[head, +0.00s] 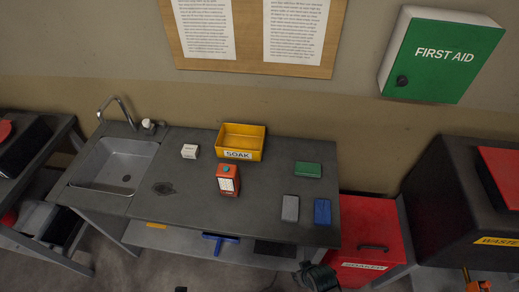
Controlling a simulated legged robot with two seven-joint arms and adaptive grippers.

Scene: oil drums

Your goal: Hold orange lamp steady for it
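The orange lamp (228,181) stands upright on the grey workbench (190,215), just in front of the yellow SOAK bin (241,142). My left gripper cannot be made out.
On the bench are a sink (112,165) at left, a small white box (190,151), a green block (308,169), a grey block (290,208) and a blue block (322,211). A red bin (370,235) stands right of the bench.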

